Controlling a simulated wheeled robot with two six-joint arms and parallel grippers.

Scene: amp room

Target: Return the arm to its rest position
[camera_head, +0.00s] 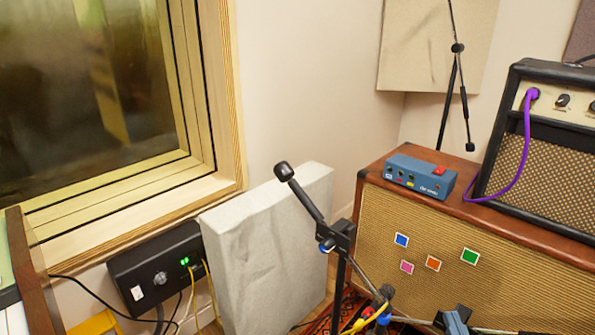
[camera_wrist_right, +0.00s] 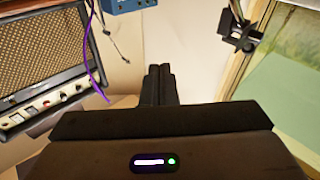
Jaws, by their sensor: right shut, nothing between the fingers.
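My right gripper (camera_head: 455,321) shows only in part at the bottom edge of the head view, in front of the lower part of the large speaker cabinet (camera_head: 470,255). In the right wrist view the two dark fingers of my right gripper (camera_wrist_right: 158,84) lie side by side, shut, with nothing between them. Most of the right arm is out of the head view. My left gripper is not in view.
A black microphone stand (camera_head: 343,240) rises in front of the cabinet. A blue box (camera_head: 420,178) and an amp head (camera_head: 550,150) with a purple cable (camera_head: 527,140) sit on the cabinet.

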